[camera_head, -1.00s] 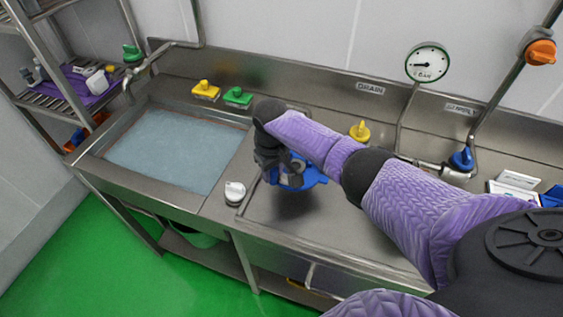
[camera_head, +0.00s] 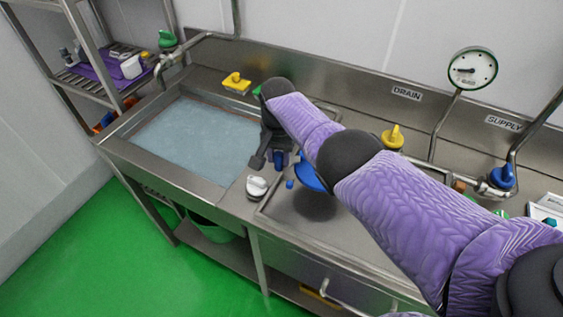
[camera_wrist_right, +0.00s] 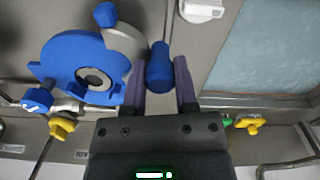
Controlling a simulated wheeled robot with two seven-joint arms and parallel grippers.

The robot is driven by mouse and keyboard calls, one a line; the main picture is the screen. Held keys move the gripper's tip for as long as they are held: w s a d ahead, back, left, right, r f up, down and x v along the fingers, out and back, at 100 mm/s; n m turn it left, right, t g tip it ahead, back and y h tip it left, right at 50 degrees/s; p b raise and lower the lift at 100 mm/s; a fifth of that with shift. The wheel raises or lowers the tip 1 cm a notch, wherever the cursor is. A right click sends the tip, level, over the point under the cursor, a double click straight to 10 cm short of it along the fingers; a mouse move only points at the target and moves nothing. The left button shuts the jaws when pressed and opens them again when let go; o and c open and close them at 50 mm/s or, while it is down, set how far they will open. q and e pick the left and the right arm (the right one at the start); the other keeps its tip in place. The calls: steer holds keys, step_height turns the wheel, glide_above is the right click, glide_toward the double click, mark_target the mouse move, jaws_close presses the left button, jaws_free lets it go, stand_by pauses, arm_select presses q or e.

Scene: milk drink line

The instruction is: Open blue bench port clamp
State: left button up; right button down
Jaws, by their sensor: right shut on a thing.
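The blue bench port clamp (camera_head: 311,176) is on the steel bench right of the basin, partly hidden by my right arm in the head view. In the right wrist view its scalloped blue body (camera_wrist_right: 62,62) has a grey round centre, and a grey link with a small blue knob (camera_wrist_right: 105,14) beside it. My right gripper (camera_head: 270,163) is on the basin side of the body. Its fingers (camera_wrist_right: 159,85) straddle the blue cylindrical handle (camera_wrist_right: 159,66) and are shut on it. How the handle joins the clamp is unclear. My left gripper is out of view.
The water-filled basin (camera_head: 190,138) is at left. A yellow valve (camera_head: 393,137), a blue valve (camera_head: 503,176) and a gauge (camera_head: 472,69) are at the back right.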

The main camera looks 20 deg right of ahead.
steer(key=shift+w+m, duration=0.2)
steer(key=shift+m, duration=0.1)
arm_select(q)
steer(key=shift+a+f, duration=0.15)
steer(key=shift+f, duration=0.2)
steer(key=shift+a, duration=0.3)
arm_select(e)
steer(key=shift+w, duration=0.1)
steer(key=shift+c, duration=1.9)
jaws_free()
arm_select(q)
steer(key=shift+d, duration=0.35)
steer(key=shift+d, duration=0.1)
arm_select(e)
steer(key=shift+r, duration=0.1)
